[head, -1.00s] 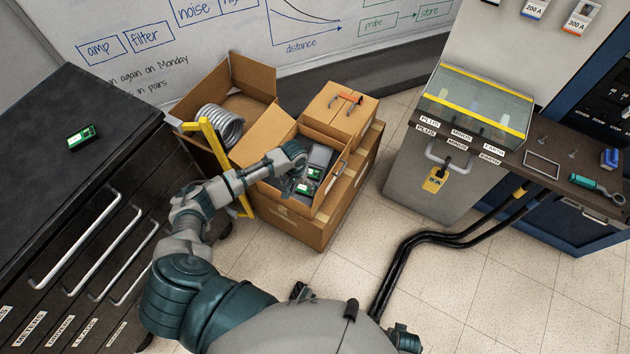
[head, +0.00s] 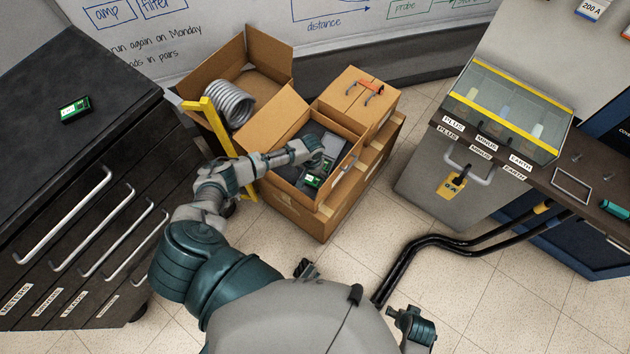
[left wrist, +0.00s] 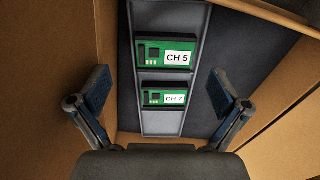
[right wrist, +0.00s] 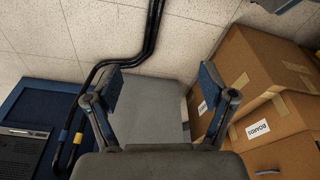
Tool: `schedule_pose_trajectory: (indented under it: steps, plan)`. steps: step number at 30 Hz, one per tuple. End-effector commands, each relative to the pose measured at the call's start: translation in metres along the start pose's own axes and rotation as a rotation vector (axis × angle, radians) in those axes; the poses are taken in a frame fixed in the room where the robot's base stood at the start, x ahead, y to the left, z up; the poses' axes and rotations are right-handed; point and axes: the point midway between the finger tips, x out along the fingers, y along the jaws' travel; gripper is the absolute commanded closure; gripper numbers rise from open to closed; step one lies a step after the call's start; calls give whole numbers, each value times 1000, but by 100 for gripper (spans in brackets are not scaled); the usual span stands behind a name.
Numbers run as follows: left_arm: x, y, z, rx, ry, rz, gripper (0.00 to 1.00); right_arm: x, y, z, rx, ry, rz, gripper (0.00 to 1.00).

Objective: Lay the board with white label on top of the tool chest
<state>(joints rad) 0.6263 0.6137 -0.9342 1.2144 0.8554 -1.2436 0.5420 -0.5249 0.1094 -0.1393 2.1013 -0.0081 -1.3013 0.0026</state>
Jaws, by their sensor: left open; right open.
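Two green boards with white labels, CH 5 (left wrist: 164,53) and CH 7 (left wrist: 164,98), lie one behind the other in a grey tray (left wrist: 160,123) inside an open cardboard box (head: 333,203). My left gripper (left wrist: 160,88) is open above them, one finger on each side and apart from them. In the head view a green board (head: 313,180) shows beside the gripper, which partly hides the tray. The black tool chest (head: 40,160) stands at the left, with another green board (head: 75,109) lying on its top. My right gripper (right wrist: 160,83) is open and empty, away from the boxes.
An open box with a grey coil (head: 233,103) and a yellow frame (head: 222,135) stand between chest and boards. A closed box (head: 350,95) with an orange-handled tool sits behind. A grey cabinet (head: 425,175) and black cables (head: 420,248) are right. Much of the chest top is clear.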

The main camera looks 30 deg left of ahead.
Motion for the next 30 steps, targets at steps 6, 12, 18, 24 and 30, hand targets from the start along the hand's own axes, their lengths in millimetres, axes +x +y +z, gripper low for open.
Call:
schedule_pose_trajectory:
  steps: [6,12,18,24,30]
  plan:
    - [12,-1,-1,-1,0,-2,0,-13,0,-2,1,6,-2,18]
    - [38,1,-4,-1,-3,-7,0,-44,4,-4,4,14,-5,18]
    - [56,0,-4,0,-1,-6,0,-71,5,-3,6,18,-4,18]
    - [58,-1,-4,0,-1,-2,0,-76,3,-4,6,19,1,18]
    - [58,-2,-4,-1,0,-2,30,-76,3,-4,6,18,-1,18]
